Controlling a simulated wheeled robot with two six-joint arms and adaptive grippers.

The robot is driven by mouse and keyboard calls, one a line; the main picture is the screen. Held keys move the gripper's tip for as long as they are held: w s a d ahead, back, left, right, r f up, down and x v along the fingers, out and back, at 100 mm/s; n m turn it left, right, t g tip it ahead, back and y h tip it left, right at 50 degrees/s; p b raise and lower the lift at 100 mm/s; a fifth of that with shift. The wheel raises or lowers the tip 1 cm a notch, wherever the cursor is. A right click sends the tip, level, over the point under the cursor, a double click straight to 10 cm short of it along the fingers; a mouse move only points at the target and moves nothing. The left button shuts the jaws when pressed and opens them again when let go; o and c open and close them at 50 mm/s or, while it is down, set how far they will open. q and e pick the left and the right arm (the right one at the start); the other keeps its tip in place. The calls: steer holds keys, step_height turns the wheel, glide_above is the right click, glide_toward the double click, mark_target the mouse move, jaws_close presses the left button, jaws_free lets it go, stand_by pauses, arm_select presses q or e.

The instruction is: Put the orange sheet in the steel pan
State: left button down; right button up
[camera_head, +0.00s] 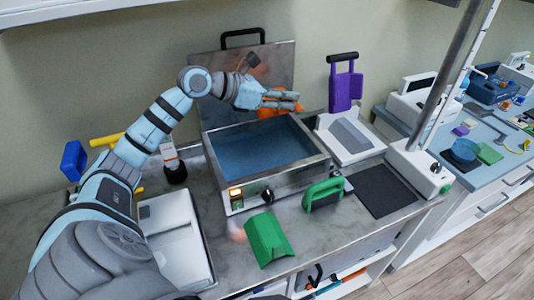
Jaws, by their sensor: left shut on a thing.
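The steel pan (223,190) stands on the counter with blue water inside. Its flat steel lid (268,72) with a black handle is raised behind it. My left gripper (294,100) is above the back right part of the pan and shut on the orange sheet (268,113). Only part of the orange sheet shows, beside and below the fingers; the gripper hides the rest. My right gripper is not in view.
A purple handled piece (345,88) stands behind a white device (349,138) at the right. A dark mat (384,190) is bare.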

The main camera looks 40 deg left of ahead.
arm_select(q)
steer(key=f, duration=0.6)
steer(key=f+b, duration=0.1)
steer(key=f, duration=1.2)
steer(key=shift+s+b, duration=0.25)
steer(key=shift+b, duration=0.15)
steer(key=shift+f, duration=0.1)
steer(key=shift+f, duration=0.15)
steer(key=c, duration=1.8)
jaws_free()
